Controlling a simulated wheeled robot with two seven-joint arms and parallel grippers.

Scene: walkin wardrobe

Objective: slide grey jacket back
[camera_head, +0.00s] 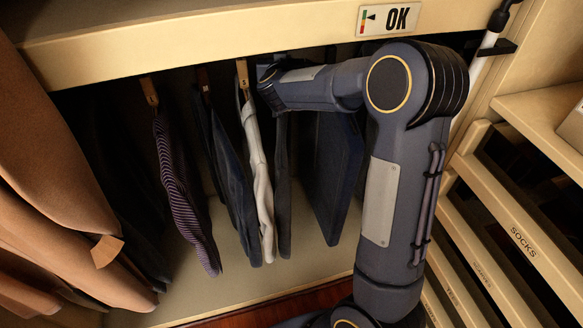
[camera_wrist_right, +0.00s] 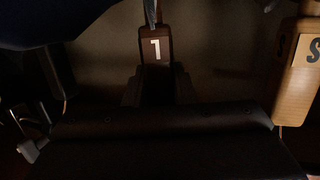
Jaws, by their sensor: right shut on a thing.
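Among the hanging clothes in the head view, a dark grey garment (camera_head: 283,185) hangs just right of a white one; I take it for the grey jacket. My right arm crosses in front of the rail area, and its hand end is close to the tops of these clothes. The fingertips are hidden there. In the wrist view my right gripper (camera_wrist_right: 157,88) is shut on a dark brown hanger piece (camera_wrist_right: 155,50) marked with a white "1". Which garment hangs from it cannot be seen clearly. My left gripper is not in view.
A striped purple garment (camera_head: 183,190), a blue-grey one (camera_head: 236,185) and a white one (camera_head: 258,165) hang to the left. A navy garment (camera_head: 335,170) hangs to the right. Tan coats (camera_head: 60,190) fill the left edge. Drawers (camera_head: 510,225) stand right. A wooden hanger (camera_wrist_right: 292,65) is nearby.

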